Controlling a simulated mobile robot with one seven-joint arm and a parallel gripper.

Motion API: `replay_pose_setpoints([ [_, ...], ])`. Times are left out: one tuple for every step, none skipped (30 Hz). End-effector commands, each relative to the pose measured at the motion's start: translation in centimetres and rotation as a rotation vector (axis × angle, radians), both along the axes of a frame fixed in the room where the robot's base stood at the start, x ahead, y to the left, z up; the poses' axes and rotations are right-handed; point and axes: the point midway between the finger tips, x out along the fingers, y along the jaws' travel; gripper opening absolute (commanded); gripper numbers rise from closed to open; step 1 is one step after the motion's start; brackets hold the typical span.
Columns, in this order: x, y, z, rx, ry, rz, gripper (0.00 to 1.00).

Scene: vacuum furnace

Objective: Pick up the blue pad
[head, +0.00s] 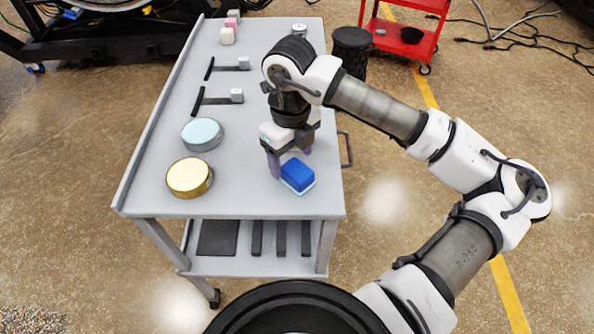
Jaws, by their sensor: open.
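The blue pad (297,175) is a small block with a pale underside. It lies near the front right of the grey cart's top (240,202). My gripper (288,165) points down right behind the pad, with its purple fingers apart. One finger is left of the pad and the other is behind it. The picture does not show clearly whether either finger touches the pad. The pad rests on the cart top.
A gold round tin (190,177) and a silver round tin (201,133) stand left of the pad. Two dark-handled tools (215,98) (228,66) lie farther back. Pink and white blocks (228,34) sit at the far end. A red cart (405,35) stands beyond.

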Motion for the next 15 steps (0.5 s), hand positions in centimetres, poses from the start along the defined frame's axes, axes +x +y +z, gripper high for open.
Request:
replay_pose_setpoints([
  [-0.1, 0.0, -0.4, 0.004, 0.004, 0.000, 0.69],
  [-0.1, 0.0, -0.8, 0.004, 0.004, 0.001, 0.69],
  [-0.1, 0.0, -1.4, 0.004, 0.003, 0.001, 0.69],
  [-0.1, 0.0, -1.9, 0.003, 0.003, 0.001, 0.69],
  [-0.1, 0.0, -2.2, 0.002, 0.002, 0.001, 0.69],
  [-0.1, 0.0, -2.6, 0.001, 0.001, 0.000, 0.69],
  [-0.1, 0.0, -2.9, 0.001, 0.001, 0.000, 0.69],
  [-0.1, 0.0, -3.1, 0.001, 0.001, 0.000, 0.69],
  [-0.1, 0.0, -3.2, 0.001, 0.001, 0.000, 0.69],
  [-0.1, -0.1, -3.2, 0.001, 0.001, 0.000, 0.69],
  [0.0, -0.1, -3.3, 0.001, -0.001, 0.000, 0.69],
  [0.0, -0.1, -3.3, 0.001, -0.001, 0.000, 0.69],
  [0.0, -0.1, -3.3, 0.001, -0.001, 0.000, 0.69],
  [0.0, -0.1, -3.3, 0.001, -0.001, 0.000, 0.69],
  [0.0, -0.1, -3.3, 0.001, -0.001, 0.000, 0.69],
])
